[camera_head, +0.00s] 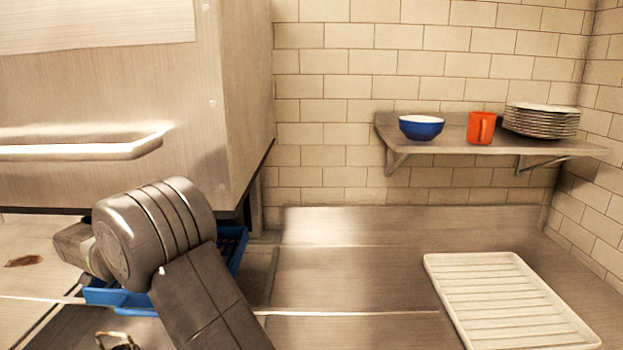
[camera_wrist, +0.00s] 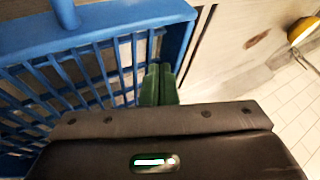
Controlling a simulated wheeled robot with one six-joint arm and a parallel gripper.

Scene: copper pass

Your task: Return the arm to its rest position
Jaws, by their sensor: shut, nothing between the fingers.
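My arm rises from the bottom of the head view, bent at a large grey joint, in front of the steel cabinet. My gripper (camera_wrist: 158,85) shows in the wrist view as two green fingers closed together, with nothing between them. The fingertips are over or beside the rim of a blue slatted rack (camera_wrist: 100,30); I cannot tell whether they touch it. In the head view my fingers cannot be made out. The blue rack (camera_head: 125,301) shows there partly, behind my arm.
A steel cabinet (camera_head: 110,95) with a bar handle (camera_head: 85,150) stands close at left. A white ribbed drainboard (camera_head: 505,300) lies on the counter at right. A wall shelf (camera_head: 450,145) holds a blue bowl (camera_head: 421,128), an orange mug (camera_head: 481,128) and stacked plates (camera_head: 541,121). The middle counter is clear.

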